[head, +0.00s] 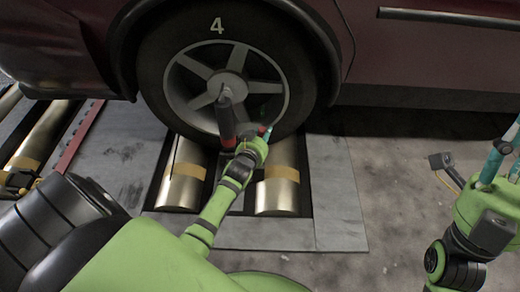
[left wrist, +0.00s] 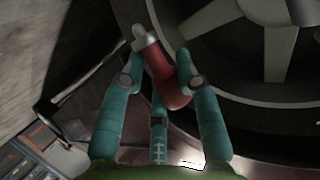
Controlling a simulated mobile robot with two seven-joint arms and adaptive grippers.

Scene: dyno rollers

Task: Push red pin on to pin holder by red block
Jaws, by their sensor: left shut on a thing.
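The red pin (left wrist: 165,75), with a grey collar and narrow tip, is tilted between the teal fingers of my left gripper (left wrist: 160,85) in the left wrist view. The gripper is shut on it. In the head view my left gripper (head: 265,133) is low in front of the wheel, with a small red part at its fingers. An upright dark red post with a dark top (head: 227,120) stands just left of it; I cannot tell whether it is the red block. The pin holder cannot be made out. My right gripper (head: 500,158) is partly cut off at the right edge.
The car wheel (head: 205,80) marked 4 rests behind the gripper, close to it. Metal rollers with tan bands (head: 185,172) lie below, one on each side of the left wrist. The concrete floor at right is largely clear.

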